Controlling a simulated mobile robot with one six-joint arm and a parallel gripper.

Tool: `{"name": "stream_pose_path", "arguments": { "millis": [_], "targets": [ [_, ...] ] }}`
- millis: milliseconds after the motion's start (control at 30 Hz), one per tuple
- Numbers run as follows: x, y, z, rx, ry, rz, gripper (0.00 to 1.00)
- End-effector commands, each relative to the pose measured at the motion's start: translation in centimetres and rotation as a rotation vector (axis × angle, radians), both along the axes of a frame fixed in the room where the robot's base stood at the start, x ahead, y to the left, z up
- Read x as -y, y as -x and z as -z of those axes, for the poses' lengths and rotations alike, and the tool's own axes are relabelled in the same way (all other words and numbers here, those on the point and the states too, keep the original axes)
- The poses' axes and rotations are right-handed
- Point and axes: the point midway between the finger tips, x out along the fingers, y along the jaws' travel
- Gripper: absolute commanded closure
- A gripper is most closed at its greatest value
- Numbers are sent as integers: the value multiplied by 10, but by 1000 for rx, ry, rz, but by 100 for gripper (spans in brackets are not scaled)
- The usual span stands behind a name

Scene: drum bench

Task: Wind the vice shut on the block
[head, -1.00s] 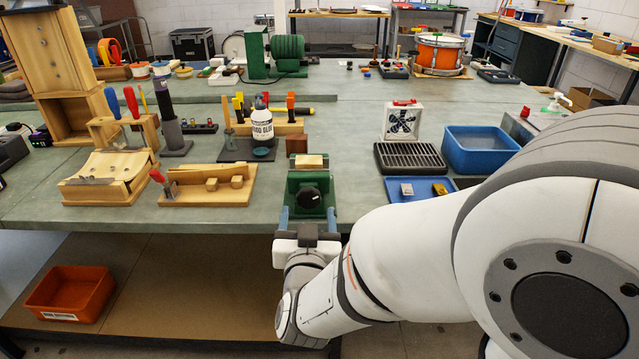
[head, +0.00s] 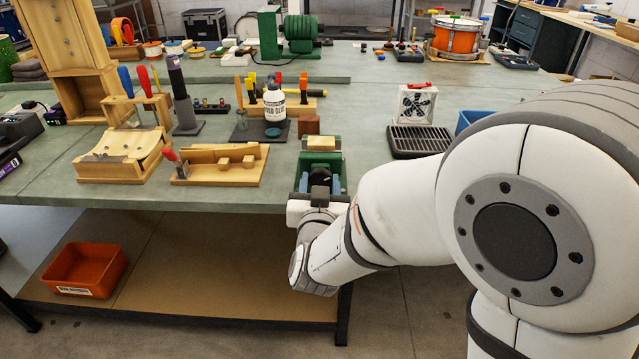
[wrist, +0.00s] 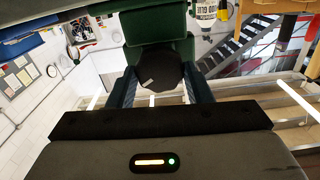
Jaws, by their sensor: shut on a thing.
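The green vice (head: 335,160) stands at the front edge of the bench, with a pale wooden block (head: 321,143) at its top. In the wrist view, the vice's green body (wrist: 155,30) is upper middle and its round black knob (wrist: 160,83) faces my camera. My gripper (head: 319,183) is at the front of the vice, with its blue fingers on either side of the knob. The gripper is shut on the knob; it also shows in the wrist view (wrist: 160,92). How tightly the vice jaws sit against the block cannot be made out.
A wooden jig (head: 222,163) lies left of the vice. A brown cube (head: 309,124) and a glue bottle (head: 274,103) stand behind it. A black ribbed tray (head: 418,141) lies to the right. An orange bin (head: 85,270) sits on the lower shelf.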

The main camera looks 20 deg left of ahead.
Motion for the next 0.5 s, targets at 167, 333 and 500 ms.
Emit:
{"name": "stream_pose_path", "arguments": {
  "millis": [167, 333, 500],
  "targets": [
    [0, 0, 0, 0, 0, 0, 75],
    [0, 0, 0, -1, -5, 0, 77],
    [0, 0, 2, -9, -42, 0, 77]
  ]
}}
